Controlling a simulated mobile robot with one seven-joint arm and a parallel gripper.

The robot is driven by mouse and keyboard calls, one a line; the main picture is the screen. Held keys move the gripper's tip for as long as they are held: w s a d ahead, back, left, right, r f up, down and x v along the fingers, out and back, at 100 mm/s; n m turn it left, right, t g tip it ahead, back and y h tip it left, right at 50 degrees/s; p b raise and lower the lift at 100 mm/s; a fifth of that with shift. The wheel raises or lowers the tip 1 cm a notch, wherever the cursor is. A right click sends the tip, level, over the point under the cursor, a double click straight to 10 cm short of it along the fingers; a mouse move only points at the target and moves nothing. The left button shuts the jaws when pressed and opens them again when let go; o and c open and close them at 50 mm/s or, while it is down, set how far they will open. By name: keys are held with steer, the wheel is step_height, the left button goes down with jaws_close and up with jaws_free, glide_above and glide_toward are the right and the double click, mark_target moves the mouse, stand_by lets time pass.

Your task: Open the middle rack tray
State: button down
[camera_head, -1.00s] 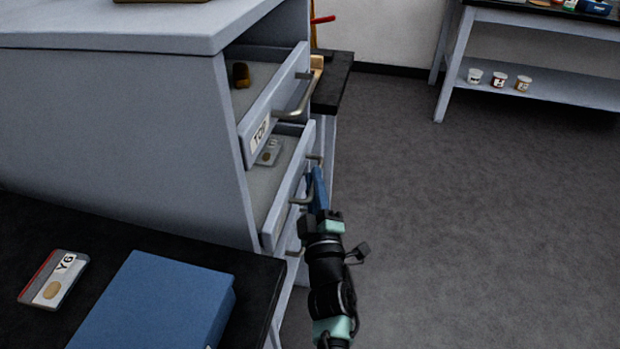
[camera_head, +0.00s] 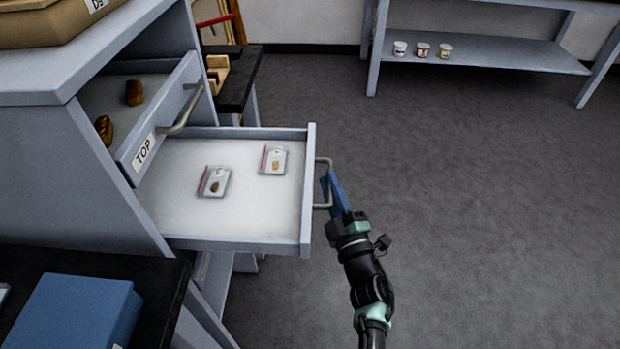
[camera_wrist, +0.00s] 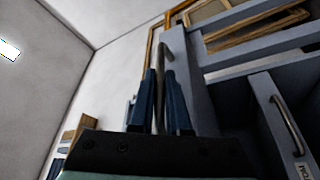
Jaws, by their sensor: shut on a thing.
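The middle rack tray (camera_head: 240,213) is pulled far out of the grey rack in the head view. Two small flat cards with red edges, a left one (camera_head: 214,182) and a right one (camera_head: 274,160), lie in it. Its metal handle (camera_head: 326,184) is on the outer face of its front panel. My gripper (camera_head: 330,186) is at this handle, its blue fingers shut on it. In the wrist view my gripper (camera_wrist: 161,95) has the handle bar (camera_wrist: 160,75) between its two blue fingers.
The tray labelled TOP (camera_head: 150,140) sits partly open above, with brown pieces in it. A blue box (camera_head: 75,312) stands on the black table at lower left. A shelf table (camera_head: 480,50) with small tubs stands at the back. The floor (camera_head: 480,200) at right is clear.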

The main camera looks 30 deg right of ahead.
steer(key=shift+s+d, duration=0.5)
steer(key=shift+d, duration=0.2)
steer(key=c, duration=0.9)
jaws_free()
steer(key=p+v, duration=0.1)
steer(key=v, duration=1.2)
